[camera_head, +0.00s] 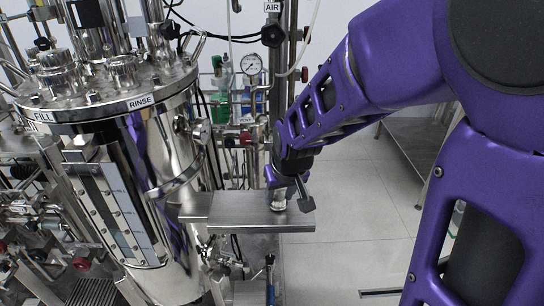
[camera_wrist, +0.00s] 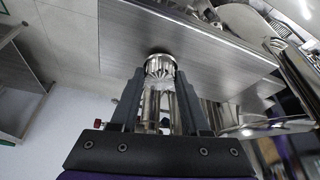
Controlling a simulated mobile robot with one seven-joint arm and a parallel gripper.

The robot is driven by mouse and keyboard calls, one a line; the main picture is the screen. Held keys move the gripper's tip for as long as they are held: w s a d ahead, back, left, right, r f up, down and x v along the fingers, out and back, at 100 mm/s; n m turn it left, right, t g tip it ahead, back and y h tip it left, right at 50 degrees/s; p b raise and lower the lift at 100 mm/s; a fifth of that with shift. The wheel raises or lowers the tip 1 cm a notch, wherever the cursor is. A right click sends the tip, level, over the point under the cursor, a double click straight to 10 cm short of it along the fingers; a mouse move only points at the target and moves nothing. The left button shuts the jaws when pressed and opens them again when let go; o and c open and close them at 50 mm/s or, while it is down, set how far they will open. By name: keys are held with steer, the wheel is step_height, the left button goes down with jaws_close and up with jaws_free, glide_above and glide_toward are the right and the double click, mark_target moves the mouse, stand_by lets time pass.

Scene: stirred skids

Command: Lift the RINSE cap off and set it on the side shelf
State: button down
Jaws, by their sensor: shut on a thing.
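My gripper (camera_head: 290,192) is shut on a silver ribbed cap (camera_head: 278,204). The cap is over the brushed-metal side shelf (camera_head: 235,212), toward its right end. In the wrist view the cap (camera_wrist: 160,67) sits between the fingertips of my gripper (camera_wrist: 160,80), in front of the shelf plate (camera_wrist: 200,45). I cannot tell whether the cap touches the shelf. The RINSE label (camera_head: 140,102) is on the rim of the steel vessel (camera_head: 150,160) at left. A ribbed metal fitting (camera_head: 122,70) stands on the lid behind that label.
The FILL label (camera_head: 43,116) and another ribbed fitting (camera_head: 57,72) are on the lid's left. A pressure gauge (camera_head: 251,65) and upright pipes stand behind the shelf. A metal table (camera_head: 415,145) is at right. The rest of the shelf top looks bare.

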steer(key=shift+f+b, duration=0.3)
steer(key=shift+f, duration=0.15)
steer(key=shift+c, duration=1.5)
jaws_free()
steer(key=p+v, duration=0.5)
steer(key=v, duration=0.2)
steer(key=shift+r, duration=0.1)
